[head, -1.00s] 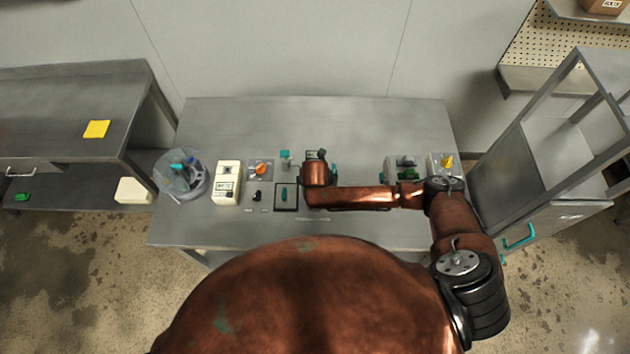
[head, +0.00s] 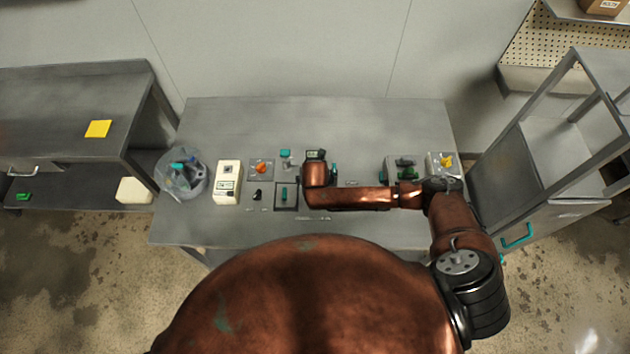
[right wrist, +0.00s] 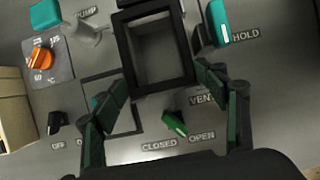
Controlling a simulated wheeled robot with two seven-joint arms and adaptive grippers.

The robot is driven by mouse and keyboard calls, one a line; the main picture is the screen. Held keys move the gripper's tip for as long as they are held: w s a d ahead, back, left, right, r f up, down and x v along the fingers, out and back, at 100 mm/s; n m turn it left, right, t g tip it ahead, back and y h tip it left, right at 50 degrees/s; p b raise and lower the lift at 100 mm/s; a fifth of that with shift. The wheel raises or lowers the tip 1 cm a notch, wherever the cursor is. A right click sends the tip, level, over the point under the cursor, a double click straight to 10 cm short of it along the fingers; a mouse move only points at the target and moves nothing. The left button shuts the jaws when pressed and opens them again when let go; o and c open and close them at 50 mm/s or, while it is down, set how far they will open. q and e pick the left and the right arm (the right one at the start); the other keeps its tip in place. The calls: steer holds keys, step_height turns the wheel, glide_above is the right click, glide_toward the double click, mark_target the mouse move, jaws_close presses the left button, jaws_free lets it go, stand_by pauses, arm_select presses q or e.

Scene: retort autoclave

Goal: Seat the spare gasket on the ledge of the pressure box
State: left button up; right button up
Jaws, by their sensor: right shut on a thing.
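My right gripper (right wrist: 162,88) shows in the right wrist view with its dark green fingers spread to either side of a black square frame (right wrist: 188,45), which looks like the gasket. The fingertips are at the frame's near corners, and it appears held between them. Grey metal shows through its opening. In the head view the frame (head: 316,155) is partly hidden by my right wrist. I cannot make out the pressure box or its ledge apart from the frame, nor tell whether the frame touches anything below. My left gripper is not in view.
A dark-outlined square with a teal bar (head: 284,194) lies left of my wrist. An orange knob (right wrist: 40,58), a green VENT lever (right wrist: 175,124) and a teal HOLD handle (right wrist: 217,24) surround the frame. A cream box (head: 227,182) stands further left. The back of the table is clear.

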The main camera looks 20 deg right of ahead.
steer(key=shift+s+f, duration=0.8)
steer(key=shift+f, duration=0.3)
steer(key=shift+c, duration=0.6)
steer(key=shift+o, duration=0.2)
steer(key=shift+a, duration=0.1)
steer(key=shift+o, duration=0.9)
steer(key=shift+w+f, duration=0.15)
steer(key=shift+f, duration=0.1)
steer(key=shift+o, duration=1.4)
steer(key=shift+w+f, duration=0.15)
steer(key=shift+f, duration=0.6)
steer(key=o, duration=1.7)
steer(key=shift+r, duration=0.1)
steer(key=shift+o, duration=0.2)
steer(key=shift+r, duration=0.1)
